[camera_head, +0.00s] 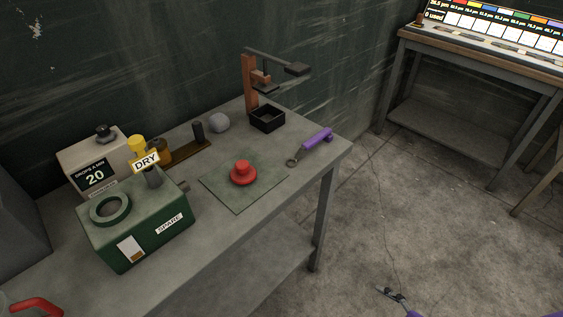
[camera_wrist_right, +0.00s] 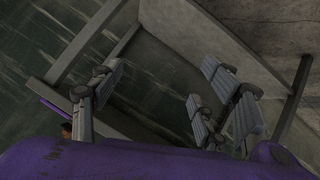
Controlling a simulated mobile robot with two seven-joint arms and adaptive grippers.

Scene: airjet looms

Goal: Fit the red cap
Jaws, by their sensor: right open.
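The red cap (camera_head: 243,173), a round flange with a knob on top, sits upright on a flat green mat (camera_head: 245,196) on the workbench. Left of it stands a green box (camera_head: 153,232) marked SPARE. A green ring (camera_head: 110,208) lies on or is set into its top; I cannot tell if this is an opening. My right gripper (camera_head: 393,295) is low at the bottom of the head view, over the floor, away from the bench and the cap. In the right wrist view its fingers (camera_wrist_right: 160,100) are spread with nothing between them. My left gripper is not in view.
A purple-handled tool (camera_head: 317,139) with a ring end lies near the bench's right edge. Behind are a black tray (camera_head: 267,118), an orange stand (camera_head: 250,82) and a drop-counter box (camera_head: 93,160). A DRY sign (camera_head: 145,161) stands by the green box.

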